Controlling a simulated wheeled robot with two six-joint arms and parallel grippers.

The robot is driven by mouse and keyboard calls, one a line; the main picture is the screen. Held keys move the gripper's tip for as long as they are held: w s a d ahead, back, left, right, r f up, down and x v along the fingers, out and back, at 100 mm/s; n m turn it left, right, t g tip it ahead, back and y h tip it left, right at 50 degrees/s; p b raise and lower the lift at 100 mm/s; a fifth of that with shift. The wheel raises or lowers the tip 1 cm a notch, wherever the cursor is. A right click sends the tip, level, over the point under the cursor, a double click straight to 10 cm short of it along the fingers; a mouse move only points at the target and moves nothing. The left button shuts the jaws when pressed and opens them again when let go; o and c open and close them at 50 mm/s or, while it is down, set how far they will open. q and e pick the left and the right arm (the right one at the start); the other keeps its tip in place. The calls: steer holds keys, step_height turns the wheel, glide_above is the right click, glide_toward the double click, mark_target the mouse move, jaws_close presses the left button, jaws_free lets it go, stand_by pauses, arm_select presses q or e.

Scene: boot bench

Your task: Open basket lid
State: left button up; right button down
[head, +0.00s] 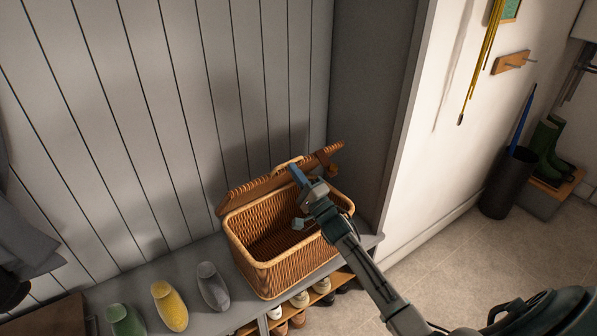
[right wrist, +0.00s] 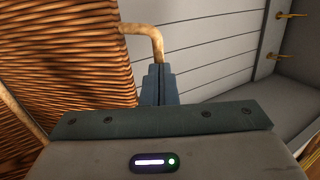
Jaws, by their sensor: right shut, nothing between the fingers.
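The wicker basket (head: 284,268) stands on the grey bench in the head view, and its inside looks empty. Its lid (head: 252,190) is raised and tilted up at the back, near the panelled wall. My right gripper (head: 297,175) is at the lid's front edge, close to the lid's handle (head: 287,164). In the right wrist view the lid's woven face (right wrist: 75,55) fills the left side, and the curved handle (right wrist: 150,35) ends by my shut fingers (right wrist: 158,80). Nothing is between the fingers. My left gripper is not in view.
Green (head: 124,320), yellow (head: 169,305) and grey (head: 212,287) shoe-like items stand on the bench left of the basket. Shoes (head: 300,299) sit on a shelf below. A grey side panel (head: 375,110) rises right of the basket.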

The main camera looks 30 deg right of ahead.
steer(key=w+r+p, duration=0.1)
steer(key=w+p, duration=0.1)
steer(key=p, duration=0.1)
steer(key=w+r+g+p, duration=0.1)
steer(key=w+r+p, duration=0.1)
steer(key=p, duration=0.2)
steer(key=w+a+r+g+p, duration=0.1)
steer(key=w+r+p, duration=0.1)
steer(key=p, duration=0.1)
steer(key=shift+w+p, duration=0.1)
steer(key=shift+p, duration=0.25)
steer(key=shift+p+x, duration=0.9)
steer(key=shift+p, duration=0.1)
steer(key=shift+w+p, duration=0.35)
steer(key=shift+p, duration=0.05)
steer(key=shift+w, duration=0.1)
